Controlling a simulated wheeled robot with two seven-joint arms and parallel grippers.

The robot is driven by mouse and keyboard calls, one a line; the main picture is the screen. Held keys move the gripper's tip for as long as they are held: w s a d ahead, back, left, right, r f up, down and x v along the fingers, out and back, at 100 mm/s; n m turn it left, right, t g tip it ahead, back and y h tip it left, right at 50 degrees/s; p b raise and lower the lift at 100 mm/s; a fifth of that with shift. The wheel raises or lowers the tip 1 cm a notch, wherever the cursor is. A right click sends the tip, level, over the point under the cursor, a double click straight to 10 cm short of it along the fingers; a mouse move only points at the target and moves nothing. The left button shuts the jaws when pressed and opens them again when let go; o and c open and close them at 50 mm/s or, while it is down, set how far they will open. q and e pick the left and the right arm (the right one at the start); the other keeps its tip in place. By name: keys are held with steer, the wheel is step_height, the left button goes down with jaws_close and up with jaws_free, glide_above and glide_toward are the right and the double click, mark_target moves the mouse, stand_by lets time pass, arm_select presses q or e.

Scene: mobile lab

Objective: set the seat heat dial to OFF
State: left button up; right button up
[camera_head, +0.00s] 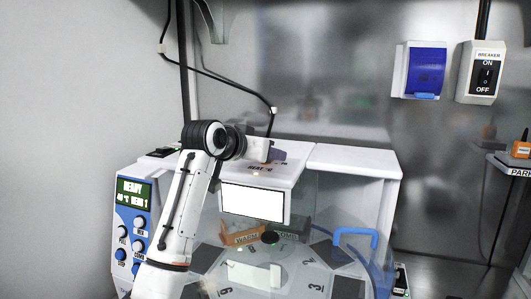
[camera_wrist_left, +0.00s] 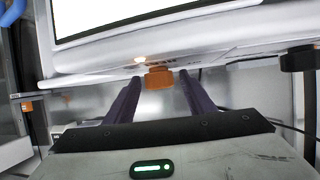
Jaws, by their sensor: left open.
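An orange knob (camera_wrist_left: 158,77), which looks like the seat heat dial, stands out from the white housing in the left wrist view. Its pointer and markings cannot be read. My left gripper (camera_wrist_left: 160,86) is open, with one dark purple finger on each side of the knob and a visible gap to each. The knob is hidden there behind the gripper. My right gripper is not in view.
A panel with a green display (camera_head: 133,191) and several knobs is at the left. A white screen (camera_head: 252,203) hangs below the machine's top. A blue handle (camera_head: 356,239) is on the clear cover. A black knob (camera_wrist_left: 299,60) sits right of the orange one.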

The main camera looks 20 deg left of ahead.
arm_select(q)
steer(key=c, duration=1.1)
steer(key=shift+o, duration=0.2)
steer(key=shift+n+y, duration=0.4)
steer(key=shift+y, duration=0.1)
steer(key=n+y, duration=0.3)
steer(key=y, duration=0.1)
steer(key=shift+d+n, duration=0.1)
steer(key=shift+n, duration=0.3)
steer(key=n+g+y, duration=0.1)
steer(key=n+y, duration=0.1)
steer(key=y, duration=0.1)
steer(key=n+g+y, duration=0.2)
steer(key=n+y, duration=0.1)
steer(key=shift+n, duration=0.3)
steer(key=o, duration=1.1)
steer(key=shift+c, duration=0.2)
